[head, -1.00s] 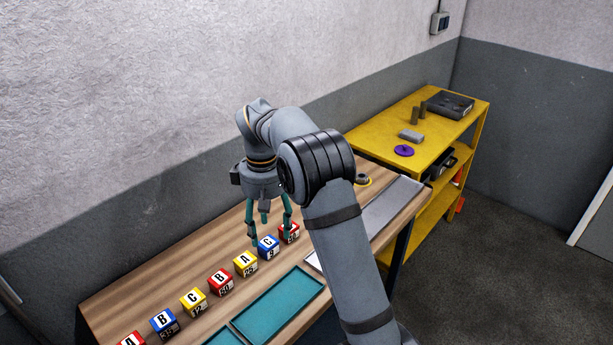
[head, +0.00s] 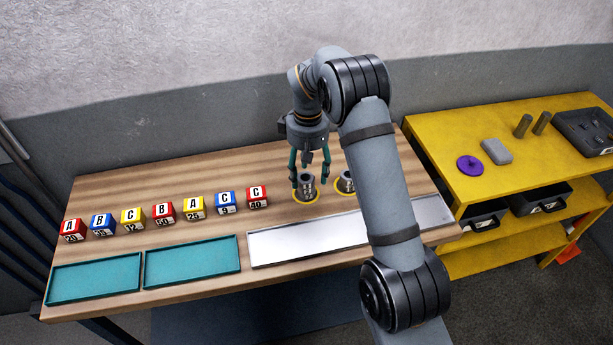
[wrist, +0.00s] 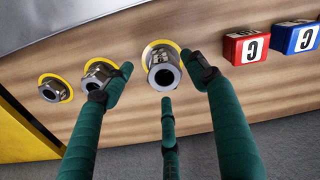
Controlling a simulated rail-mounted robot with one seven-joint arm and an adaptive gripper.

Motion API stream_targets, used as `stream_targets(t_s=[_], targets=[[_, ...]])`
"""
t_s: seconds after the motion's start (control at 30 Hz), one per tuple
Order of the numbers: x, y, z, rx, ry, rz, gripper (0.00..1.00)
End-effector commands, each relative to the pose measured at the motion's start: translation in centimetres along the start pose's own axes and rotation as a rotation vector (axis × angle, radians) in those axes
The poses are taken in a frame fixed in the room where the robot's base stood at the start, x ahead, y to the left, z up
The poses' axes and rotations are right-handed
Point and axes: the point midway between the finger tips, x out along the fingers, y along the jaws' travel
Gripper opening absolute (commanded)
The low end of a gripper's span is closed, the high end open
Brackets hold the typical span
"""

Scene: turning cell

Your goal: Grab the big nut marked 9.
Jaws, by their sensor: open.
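Three metallic nuts stand on yellow rings in the wrist view. The largest-looking nut (wrist: 163,68) is just beyond my fingertips, between them; markings show on its side but I cannot read a 9. A second nut (wrist: 98,76) is left of it, partly behind a finger, and a third nut (wrist: 53,89) is farther left. In the head view the nut near my gripper (head: 306,186) stands beside another nut (head: 346,182); the third is hidden by my arm. My gripper (head: 309,174) is open and empty, just above the first nut; its green fingers (wrist: 158,72) are spread.
Two teal trays (head: 192,262) and a grey plate (head: 300,238) lie in front. A yellow shelf (head: 440,170) stands at right.

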Motion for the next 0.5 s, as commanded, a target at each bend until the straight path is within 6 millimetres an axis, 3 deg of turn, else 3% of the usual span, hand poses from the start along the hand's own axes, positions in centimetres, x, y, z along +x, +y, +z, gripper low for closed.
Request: stream_targets(t_s=[0.33, 0.5], targets=[[1.04, -0.06, 0.05, 0.001, 0.001, 0.0, 0.58], [1.02, -0.03, 0.08, 0.001, 0.0, 0.0, 0.48]])
